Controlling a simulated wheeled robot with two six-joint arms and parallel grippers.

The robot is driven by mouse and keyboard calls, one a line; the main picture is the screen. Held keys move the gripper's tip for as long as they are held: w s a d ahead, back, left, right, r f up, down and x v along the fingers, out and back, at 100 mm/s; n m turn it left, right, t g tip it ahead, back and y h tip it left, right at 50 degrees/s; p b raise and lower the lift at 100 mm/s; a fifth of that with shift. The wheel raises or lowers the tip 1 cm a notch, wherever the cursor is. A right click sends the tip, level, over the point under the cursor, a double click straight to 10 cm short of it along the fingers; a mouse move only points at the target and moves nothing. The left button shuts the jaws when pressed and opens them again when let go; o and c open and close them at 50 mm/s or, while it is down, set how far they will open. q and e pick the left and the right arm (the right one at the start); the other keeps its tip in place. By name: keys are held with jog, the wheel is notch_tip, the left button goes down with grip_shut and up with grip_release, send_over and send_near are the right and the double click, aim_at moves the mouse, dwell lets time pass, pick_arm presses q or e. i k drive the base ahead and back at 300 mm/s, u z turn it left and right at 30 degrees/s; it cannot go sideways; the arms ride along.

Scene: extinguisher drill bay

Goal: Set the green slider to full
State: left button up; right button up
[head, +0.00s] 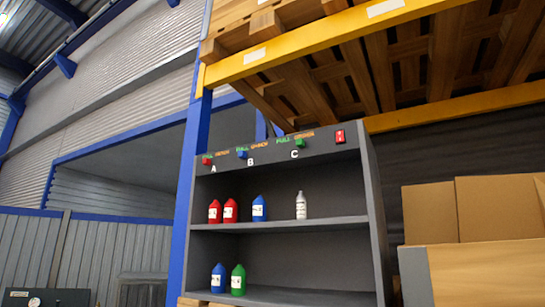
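The green slider (300,143) is a small green knob on the top front strip of a dark grey shelf unit (375,215), above the letter C. A green word that reads FULL is to its left, and an orange word, too small to read surely, is just above it. The knob sits nearer the orange word's end. A blue knob (242,154) by letter B and a red knob (207,160) by letter A are further left on the strip. Neither of my grippers shows in the head view.
A red switch (340,136) is right of the green slider. Red, blue and white bottles stand on the upper shelf (290,223); blue and green ones are below. A yellow rack beam (350,30) with pallets hangs above. Cardboard boxes (500,208) are at right.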

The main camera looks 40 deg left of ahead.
aim_at(300, 142)
jog(key=u, duration=0.95)
jog(key=i, duration=0.95)
jog(key=u, duration=1.05)
